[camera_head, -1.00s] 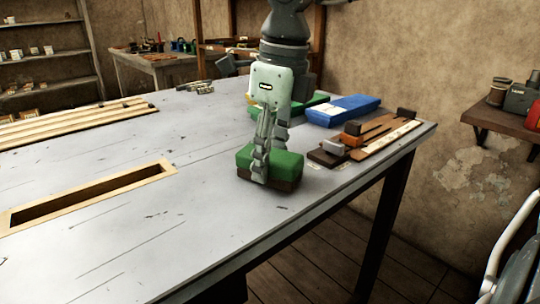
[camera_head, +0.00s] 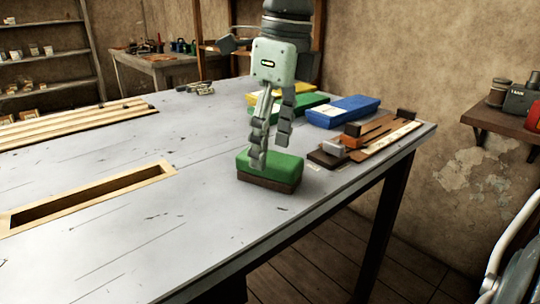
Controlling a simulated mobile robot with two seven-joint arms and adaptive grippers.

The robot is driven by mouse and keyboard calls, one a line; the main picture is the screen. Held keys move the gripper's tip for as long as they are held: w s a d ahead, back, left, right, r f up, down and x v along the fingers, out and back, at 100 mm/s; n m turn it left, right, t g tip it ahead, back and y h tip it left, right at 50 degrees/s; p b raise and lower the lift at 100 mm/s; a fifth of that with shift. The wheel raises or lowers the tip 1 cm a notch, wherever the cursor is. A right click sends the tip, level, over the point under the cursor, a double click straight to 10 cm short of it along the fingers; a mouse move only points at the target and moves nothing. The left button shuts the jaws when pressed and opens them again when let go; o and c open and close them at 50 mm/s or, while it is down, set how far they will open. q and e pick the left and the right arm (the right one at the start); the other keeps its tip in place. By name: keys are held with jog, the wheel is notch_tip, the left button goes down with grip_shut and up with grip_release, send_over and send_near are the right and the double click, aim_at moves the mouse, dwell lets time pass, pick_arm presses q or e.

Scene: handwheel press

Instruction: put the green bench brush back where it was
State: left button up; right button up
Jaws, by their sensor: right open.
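The green bench brush (camera_head: 275,168), a green block with a brown underside, sits bristles down on the grey workbench (camera_head: 190,215) near its front right edge. My right gripper (camera_head: 270,150) is just above and behind it, pointing down, with its fingers apart and nothing between them. One finger overlaps the brush's top in the picture, so I cannot tell whether it touches. My left gripper is not in view.
Behind the gripper lie a green box (camera_head: 303,106) and a blue box (camera_head: 342,111). Wooden tools (camera_head: 370,140) lie right of the brush. A wood-framed slot (camera_head: 95,195) is at left. The bench's middle is clear.

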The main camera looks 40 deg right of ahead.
aim_at(278, 158)
notch_tip(278, 158, up, 9)
jog(key=s, duration=0.1)
jog(key=shift+d, duration=0.25)
